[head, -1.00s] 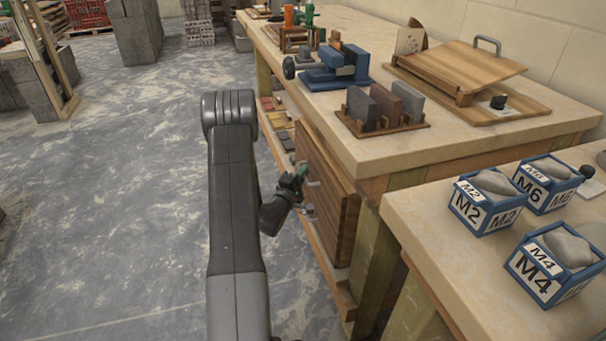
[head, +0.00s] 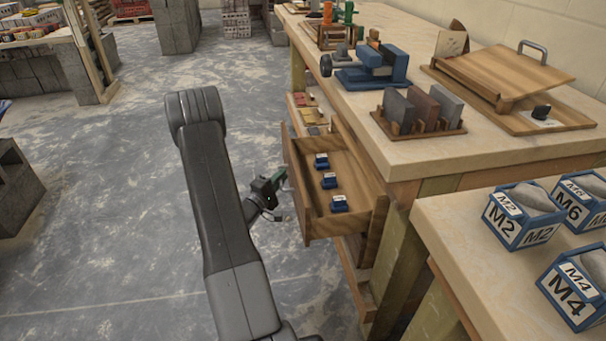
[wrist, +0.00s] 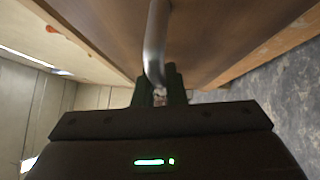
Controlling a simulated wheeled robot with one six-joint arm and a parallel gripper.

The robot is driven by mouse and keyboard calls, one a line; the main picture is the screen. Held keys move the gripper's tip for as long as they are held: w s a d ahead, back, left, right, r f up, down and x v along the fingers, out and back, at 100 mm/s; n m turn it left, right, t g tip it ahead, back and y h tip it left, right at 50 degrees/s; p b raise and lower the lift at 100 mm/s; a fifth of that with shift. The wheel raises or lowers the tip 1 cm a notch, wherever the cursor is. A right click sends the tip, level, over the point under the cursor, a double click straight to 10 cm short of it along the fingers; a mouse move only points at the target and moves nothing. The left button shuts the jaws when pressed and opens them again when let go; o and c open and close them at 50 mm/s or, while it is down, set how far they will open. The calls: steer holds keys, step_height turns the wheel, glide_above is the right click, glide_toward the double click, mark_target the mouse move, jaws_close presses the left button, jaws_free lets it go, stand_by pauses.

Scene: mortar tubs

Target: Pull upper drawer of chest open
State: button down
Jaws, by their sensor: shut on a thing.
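The upper drawer (head: 350,222) of the wooden chest stands pulled out from under the workbench, and several small blue items with white labels lie inside it. My gripper (head: 278,180) is at the outer side of the drawer front. In the wrist view my gripper (wrist: 160,92) is shut on the metal handle (wrist: 156,45), a grey bar that runs up along the drawer front (wrist: 215,35). The lower part of the chest is mostly hidden behind the open drawer.
The workbench (head: 465,150) above carries a blue vise (head: 370,70), a rack of slabs (head: 420,112) and a slanted wooden board (head: 500,65). Labelled blue tubs (head: 520,215) stand on the nearer bench at the right.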

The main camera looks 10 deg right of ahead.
steer(key=a, duration=0.7)
steer(key=shift+w+p, duration=0.2)
steer(key=shift+p, duration=0.15)
steer(key=c, duration=1.5)
jaws_free()
steer(key=p+v, duration=0.2)
steer(key=v, duration=1.2)
steer(key=shift+p, duration=0.3)
